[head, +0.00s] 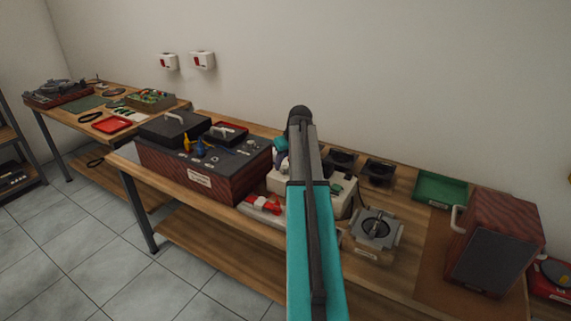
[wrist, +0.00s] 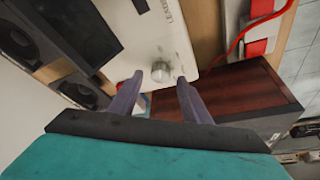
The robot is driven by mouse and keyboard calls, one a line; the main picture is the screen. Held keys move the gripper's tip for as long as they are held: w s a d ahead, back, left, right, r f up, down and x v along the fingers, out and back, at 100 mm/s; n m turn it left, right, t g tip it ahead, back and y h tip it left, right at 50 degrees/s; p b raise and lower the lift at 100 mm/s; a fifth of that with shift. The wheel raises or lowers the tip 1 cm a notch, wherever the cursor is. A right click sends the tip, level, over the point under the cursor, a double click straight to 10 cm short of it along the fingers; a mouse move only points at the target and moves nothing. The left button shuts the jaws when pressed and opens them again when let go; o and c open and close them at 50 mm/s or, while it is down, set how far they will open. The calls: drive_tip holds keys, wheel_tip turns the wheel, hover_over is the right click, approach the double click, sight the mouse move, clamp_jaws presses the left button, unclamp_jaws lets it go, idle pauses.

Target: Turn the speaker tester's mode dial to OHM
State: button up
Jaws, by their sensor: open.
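The speaker tester (head: 342,204) is a cream box on the bench in the head view, partly hidden behind my arm. The mode dial looks to be the round silver knob (wrist: 160,71) near the panel's edge. My gripper (wrist: 159,78) is open, with one fingertip on either side of the knob. I cannot tell whether the fingers touch it. The dial's pointer and setting are not readable. My fingers are hidden in the head view.
A wood-sided unit (head: 205,172) stands close on the tester's left. A red-switched power strip (head: 264,204) lies in front. Speaker drivers (head: 378,170) sit behind, a metal fixture (head: 374,230) to the right. A green tray (head: 440,189) and a speaker cabinet (head: 497,240) stand further right.

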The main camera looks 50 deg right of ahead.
drive_tip(key=shift+w+d+f, duration=0.1)
drive_tip(key=shift+w+f, duration=0.15)
drive_tip(key=shift+f, duration=0.35)
drive_tip(key=c, duration=1)
drive_tip(key=shift+w+d, duration=0.1)
drive_tip(key=shift+c, duration=0.2)
